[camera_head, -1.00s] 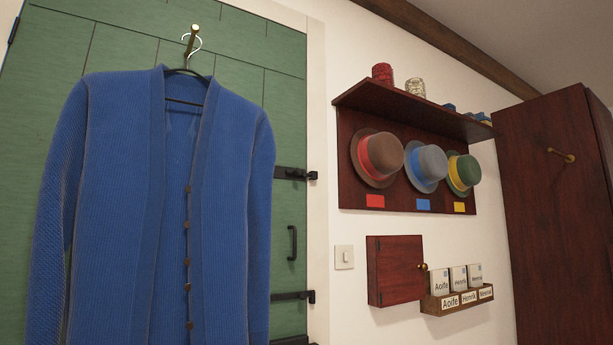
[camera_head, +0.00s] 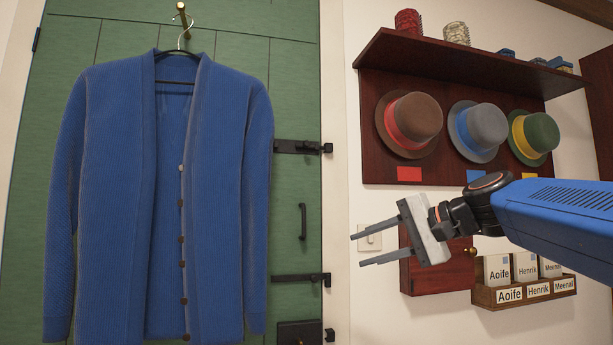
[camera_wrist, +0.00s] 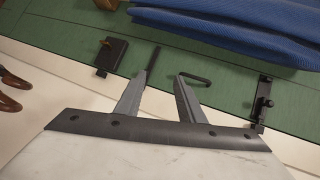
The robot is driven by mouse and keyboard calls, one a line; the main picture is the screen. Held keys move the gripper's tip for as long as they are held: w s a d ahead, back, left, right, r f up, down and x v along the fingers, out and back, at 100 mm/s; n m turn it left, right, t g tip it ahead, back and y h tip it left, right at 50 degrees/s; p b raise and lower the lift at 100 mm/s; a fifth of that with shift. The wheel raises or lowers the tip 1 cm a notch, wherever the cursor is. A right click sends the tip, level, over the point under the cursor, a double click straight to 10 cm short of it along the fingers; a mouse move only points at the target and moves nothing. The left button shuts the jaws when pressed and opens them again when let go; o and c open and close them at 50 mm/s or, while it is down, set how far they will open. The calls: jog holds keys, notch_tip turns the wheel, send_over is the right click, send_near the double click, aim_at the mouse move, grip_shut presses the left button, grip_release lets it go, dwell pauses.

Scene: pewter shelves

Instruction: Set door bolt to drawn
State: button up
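The green door (camera_head: 240,50) carries black ironwork along its right edge. An upper black bolt-like fitting (camera_head: 298,147) and a lower one (camera_head: 300,278) both reach toward the frame; I cannot tell which is the door bolt or its exact position. In the wrist view the upper fitting (camera_wrist: 263,100) is at the right; the lower bar (camera_wrist: 153,60) is partly hidden by a finger. A black pull handle (camera_head: 303,221) sits between them. My gripper (camera_head: 356,250) is open and empty, fingers pointing toward the door, right of the fittings; it also shows in the wrist view (camera_wrist: 161,75).
A blue cardigan (camera_head: 110,190) hangs over much of the door. A dark lock box (camera_head: 298,333) sits at the bottom. Behind my arm are a light switch (camera_head: 369,240), a red-brown cabinet (camera_head: 430,278), a card box (camera_head: 525,295) and a hat rack (camera_head: 450,90).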

aim_at(309, 144)
jog(key=w+d+r+m+t+y, duration=0.1)
jog(key=w+r+y, duration=0.2)
jog(key=r, duration=0.8)
jog(key=w+d+r+t+y, duration=0.1)
jog(key=w+r+y, duration=0.25)
jog(key=r, duration=0.85)
jog(key=shift+h, duration=0.25)
jog(key=x, duration=1.7)
jog(key=shift+a+f, duration=0.2)
jog(key=shift+a, duration=0.1)
jog(key=shift+c, duration=0.3)
grip_shut()
